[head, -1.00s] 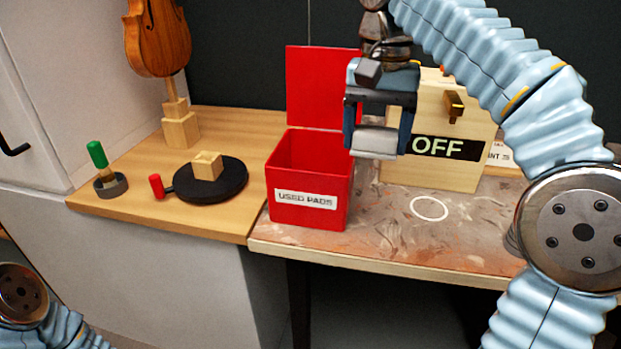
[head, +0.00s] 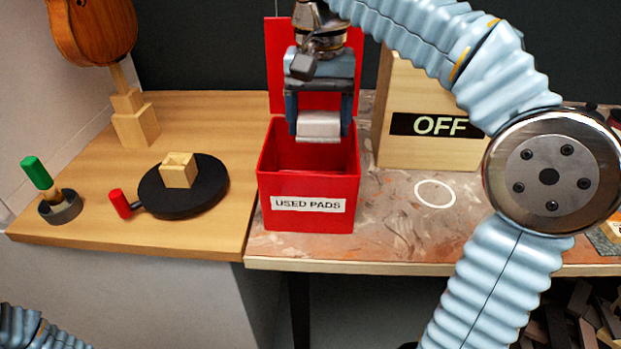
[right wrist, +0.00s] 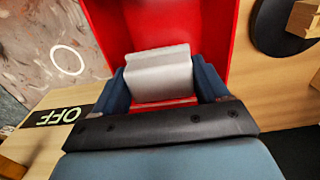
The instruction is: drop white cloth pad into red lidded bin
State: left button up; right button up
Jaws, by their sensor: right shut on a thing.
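The white cloth pad (head: 319,124) is held between the fingers of my right gripper (head: 319,118), which is shut on it. Pad and gripper are over the open mouth of the red bin (head: 307,188), near its back part. The bin's lid (head: 283,60) stands up at the back, and its front label reads USED PADS. In the right wrist view the pad (right wrist: 158,75) sits between the two dark blue fingers, with the red bin interior (right wrist: 120,25) behind it. My left gripper is not in view; only a bit of the left arm shows at the lower left.
A wooden box marked OFF (head: 430,145) stands right of the bin. A white ring mark (head: 435,193) is on the clear bench in front of it. Left are a black disc (head: 205,200) with a wooden block (head: 178,171), a green-handled tool (head: 37,172) and a violin (head: 92,30).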

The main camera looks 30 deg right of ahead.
jog(key=shift+f, duration=0.65)
jog(key=o, duration=1)
